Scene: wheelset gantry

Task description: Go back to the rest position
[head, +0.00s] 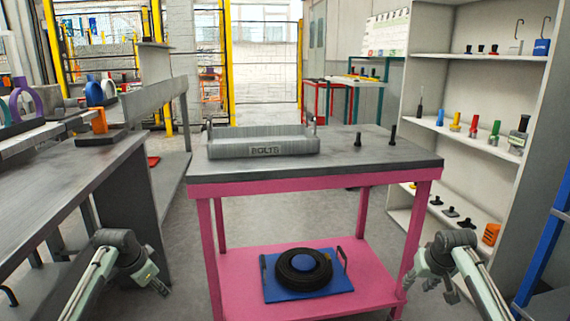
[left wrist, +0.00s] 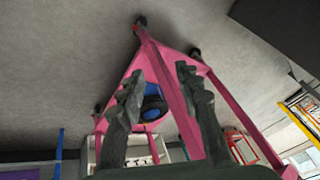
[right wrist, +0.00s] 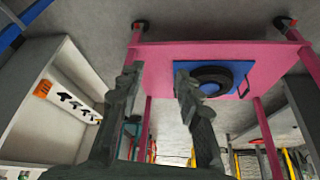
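My left gripper (head: 160,287) hangs low at the left in the head view, apart from the pink cart (head: 318,184). In the left wrist view my left gripper (left wrist: 159,70) has its two dark fingers spread with nothing between them. My right gripper (head: 428,282) hangs low at the right of the cart in the head view. In the right wrist view my right gripper (right wrist: 158,72) also has its fingers apart and empty. Both arms are bent, one on each side of the cart.
A grey bin marked BOLTS (head: 262,141) and two dark pegs stand on the cart's top. A blue tray (head: 282,290) with a black ring is on its lower shelf. A grey bench (head: 65,190) is at left, a white shelf unit (head: 470,95) at right.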

